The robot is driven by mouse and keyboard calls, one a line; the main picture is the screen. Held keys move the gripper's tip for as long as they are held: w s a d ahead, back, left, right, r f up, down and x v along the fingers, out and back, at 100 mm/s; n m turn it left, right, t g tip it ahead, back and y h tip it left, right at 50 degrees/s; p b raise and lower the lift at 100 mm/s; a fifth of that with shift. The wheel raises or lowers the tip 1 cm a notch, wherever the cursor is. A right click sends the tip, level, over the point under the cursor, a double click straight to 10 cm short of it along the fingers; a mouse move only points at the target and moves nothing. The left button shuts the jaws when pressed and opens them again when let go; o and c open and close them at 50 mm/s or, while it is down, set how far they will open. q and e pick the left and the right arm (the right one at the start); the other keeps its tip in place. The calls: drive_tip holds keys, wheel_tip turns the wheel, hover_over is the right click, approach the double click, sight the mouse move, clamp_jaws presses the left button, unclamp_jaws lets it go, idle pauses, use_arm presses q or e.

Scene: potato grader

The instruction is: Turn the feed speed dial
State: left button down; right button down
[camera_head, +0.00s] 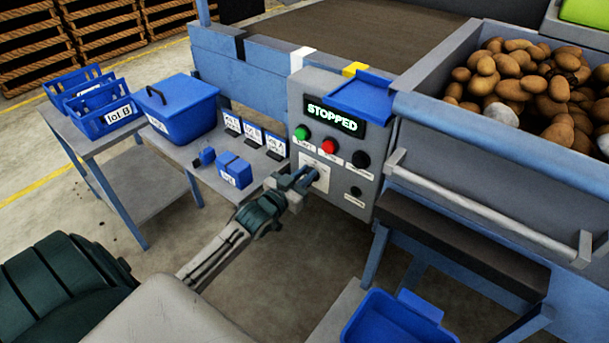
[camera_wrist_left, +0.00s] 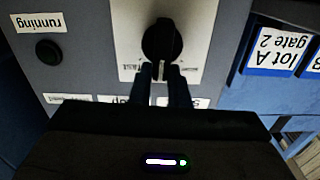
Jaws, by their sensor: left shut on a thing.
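The feed speed dial (camera_wrist_left: 162,40) is a round black knob on a white plate of the grey control panel (camera_head: 345,100). My left gripper (camera_head: 308,177) reaches the panel from the front. In the left wrist view its two dark fingers (camera_wrist_left: 164,85) are shut on the dial, one on each side of its lower part. In the head view the gripper hides most of the dial, and the white plate (camera_head: 322,184) shows around it. The panel display (camera_head: 332,118) reads STOPPED. My right gripper is not in view.
Green (camera_head: 301,132), red (camera_head: 330,146) and black (camera_head: 361,159) buttons sit above the dial. A dark "running" lamp (camera_wrist_left: 48,52) is beside it. Lot cards (camera_head: 275,145) and blue bins (camera_head: 190,107) stand on the left table. A rail (camera_head: 480,210) fronts the potato hopper at right.

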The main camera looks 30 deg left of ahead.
use_arm(q)
drive_tip(key=m+b, duration=0.1)
drive_tip(key=m, duration=0.1)
drive_tip(key=d+m+b, duration=0.1)
drive_tip(key=m, duration=0.2)
drive_tip(key=f+m+b, duration=0.1)
drive_tip(key=m, duration=0.1)
drive_tip(key=shift+d+m, duration=0.3)
drive_tip(key=shift+s+d+m+b, duration=0.1)
drive_tip(key=shift+m+b, duration=0.4)
drive_tip(key=shift+m, duration=0.3)
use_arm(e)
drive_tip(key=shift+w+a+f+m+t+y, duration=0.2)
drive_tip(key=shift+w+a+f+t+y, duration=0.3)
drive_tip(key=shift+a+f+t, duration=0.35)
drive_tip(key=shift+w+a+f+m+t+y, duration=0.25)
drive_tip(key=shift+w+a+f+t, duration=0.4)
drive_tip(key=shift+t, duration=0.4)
use_arm(q)
drive_tip(key=c, duration=1.4)
unclamp_jaws()
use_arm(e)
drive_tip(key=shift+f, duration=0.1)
